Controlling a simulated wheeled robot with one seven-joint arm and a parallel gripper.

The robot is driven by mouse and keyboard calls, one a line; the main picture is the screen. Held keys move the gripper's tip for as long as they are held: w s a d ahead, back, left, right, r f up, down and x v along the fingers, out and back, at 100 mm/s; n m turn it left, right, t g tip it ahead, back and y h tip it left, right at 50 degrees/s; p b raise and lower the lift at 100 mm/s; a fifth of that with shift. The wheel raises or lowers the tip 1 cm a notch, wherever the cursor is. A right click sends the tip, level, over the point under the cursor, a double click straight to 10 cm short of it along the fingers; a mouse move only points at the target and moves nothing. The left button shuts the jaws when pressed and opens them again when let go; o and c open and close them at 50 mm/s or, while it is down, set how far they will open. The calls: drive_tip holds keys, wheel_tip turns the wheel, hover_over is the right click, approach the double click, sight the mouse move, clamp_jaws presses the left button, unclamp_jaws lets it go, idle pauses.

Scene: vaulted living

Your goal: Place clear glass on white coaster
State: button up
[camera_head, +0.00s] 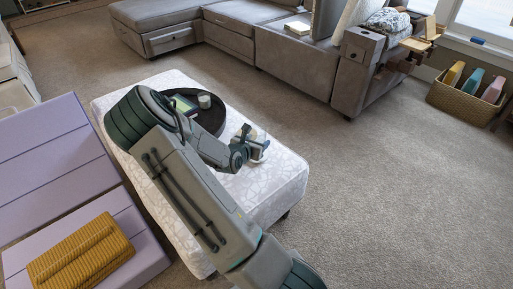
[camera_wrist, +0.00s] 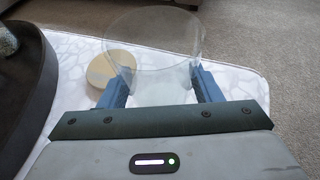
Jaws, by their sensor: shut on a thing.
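A clear glass (camera_wrist: 155,48) is between the two blue fingers of my gripper (camera_wrist: 158,82) in the wrist view, and the gripper is shut on it. A round, pale tan disc (camera_wrist: 108,68), which looks like a coaster, lies on the white patterned top just left of the glass; the left finger and the glass partly cover it. No plainly white coaster can be made out. In the head view my gripper (camera_head: 257,148) is over the right part of the ottoman; the glass is too small there to make out clearly. Whether its base touches the top cannot be told.
The white patterned ottoman (camera_head: 270,195) carries a round dark tray (camera_head: 213,122) with a whitish cup (camera_head: 204,101) and a greenish item. The tray's edge also shows at left in the wrist view (camera_wrist: 42,90). A lilac seat (camera_head: 50,165) and grey sofa (camera_head: 300,72) stand around.

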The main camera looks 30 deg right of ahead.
wheel_tip(320, 180, down, 2)
drive_tip(key=shift+r, duration=0.1)
drive_tip(key=o, duration=0.7)
drive_tip(key=shift+f+b, duration=0.2)
drive_tip(key=shift+b, duration=0.1)
drive_tip(key=o, duration=0.4)
